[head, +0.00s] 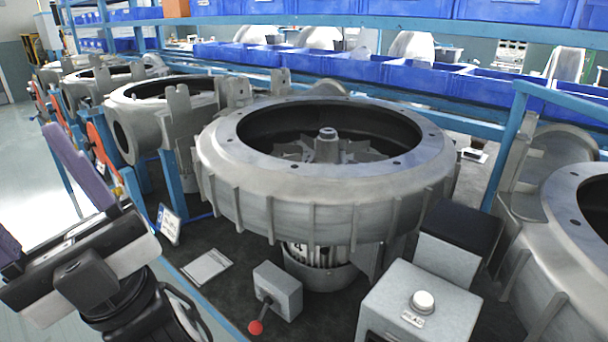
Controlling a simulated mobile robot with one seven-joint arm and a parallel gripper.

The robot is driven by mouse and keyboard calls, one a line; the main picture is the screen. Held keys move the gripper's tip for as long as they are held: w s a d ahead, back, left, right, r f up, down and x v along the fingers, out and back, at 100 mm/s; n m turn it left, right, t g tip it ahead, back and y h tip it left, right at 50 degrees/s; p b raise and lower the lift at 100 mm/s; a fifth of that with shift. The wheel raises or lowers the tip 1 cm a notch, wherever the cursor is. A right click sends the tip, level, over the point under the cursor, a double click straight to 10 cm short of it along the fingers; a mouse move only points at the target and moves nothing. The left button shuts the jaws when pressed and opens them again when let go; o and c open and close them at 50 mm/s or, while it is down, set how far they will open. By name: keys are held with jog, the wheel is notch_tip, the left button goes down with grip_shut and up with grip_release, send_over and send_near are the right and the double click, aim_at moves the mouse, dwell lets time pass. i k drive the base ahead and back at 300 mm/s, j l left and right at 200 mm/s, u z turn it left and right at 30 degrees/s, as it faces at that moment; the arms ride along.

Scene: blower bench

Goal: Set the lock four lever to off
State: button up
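A small grey box (280,287) stands on the dark bench top below the big blower housing. A thin lever with a red ball knob (256,327) comes out of its front side and points down toward the bench's front edge. No lock number or off mark is readable on the box. My gripper (32,190) is at the left, well apart from the lever. Its two purple fingers point up and left with a wide gap between them, and nothing shows between them. The nearer finger is partly cut off by the picture's left edge.
A large round blower housing (330,215) overhangs behind the lever box. A grey box with a white button (422,302) stands to the right, beside a black-topped box (460,232). A flat plate (206,267) and a small sign (168,223) are left. The floor left is clear.

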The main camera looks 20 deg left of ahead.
aim_at(256, 328)
jog(key=u, duration=0.85)
